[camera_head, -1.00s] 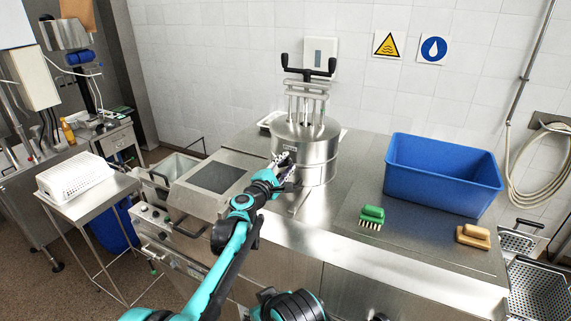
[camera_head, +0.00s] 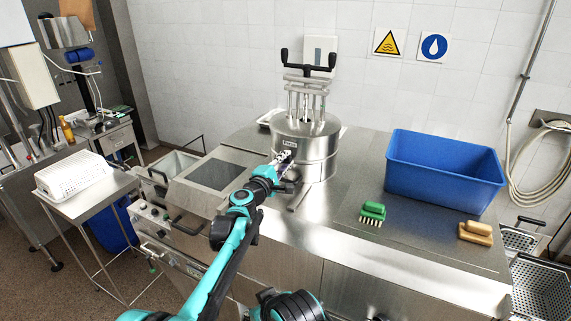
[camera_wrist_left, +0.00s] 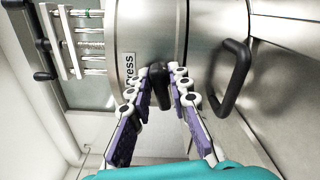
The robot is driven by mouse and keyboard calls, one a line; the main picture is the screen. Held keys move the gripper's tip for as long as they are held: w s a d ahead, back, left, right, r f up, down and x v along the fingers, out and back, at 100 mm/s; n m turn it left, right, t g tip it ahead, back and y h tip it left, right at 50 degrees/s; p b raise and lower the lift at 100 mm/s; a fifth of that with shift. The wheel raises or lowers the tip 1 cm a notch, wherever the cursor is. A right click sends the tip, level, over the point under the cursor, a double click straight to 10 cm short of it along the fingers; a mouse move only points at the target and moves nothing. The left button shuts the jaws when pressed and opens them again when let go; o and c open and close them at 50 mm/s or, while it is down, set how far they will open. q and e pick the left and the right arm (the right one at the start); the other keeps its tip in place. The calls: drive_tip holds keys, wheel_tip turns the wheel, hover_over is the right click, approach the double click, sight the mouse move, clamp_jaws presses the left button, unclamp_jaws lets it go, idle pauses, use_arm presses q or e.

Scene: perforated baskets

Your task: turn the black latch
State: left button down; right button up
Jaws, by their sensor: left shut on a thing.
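The steel press drum (camera_head: 318,160) stands on the steel counter with a black T-handle (camera_head: 308,66) on top. My left gripper (camera_head: 286,157) is at the drum's front left side. In the left wrist view, the black latch (camera_wrist_left: 160,88) sits on the drum's side beside the "press" label (camera_wrist_left: 130,70). The two fingers of my left gripper (camera_wrist_left: 163,92) lie on either side of the latch and are shut on it. In the head view the fingers hide most of the latch. My right gripper is not in view.
A black bar handle (camera_wrist_left: 234,78) is right of the fingers in the left wrist view. A blue basin (camera_head: 443,178), a green brush (camera_head: 372,212) and a tan brush (camera_head: 475,232) are on the counter to the right. A white basket (camera_head: 72,175) is on a side table.

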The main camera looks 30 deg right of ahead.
use_arm(q)
drive_tip(key=shift+f+m+b, duration=0.15)
drive_tip(key=shift+m+b, duration=0.5)
drive_tip(key=shift+m, duration=0.85)
drive_tip(key=c, duration=1.6)
unclamp_jaws()
drive_tip(key=shift+o, duration=0.2)
drive_tip(key=shift+s+a, duration=0.1)
drive_tip(key=shift+a, duration=0.05)
drive_tip(key=v, duration=1.1)
drive_tip(key=shift+s+a, duration=0.2)
drive_tip(key=shift+a, duration=0.2)
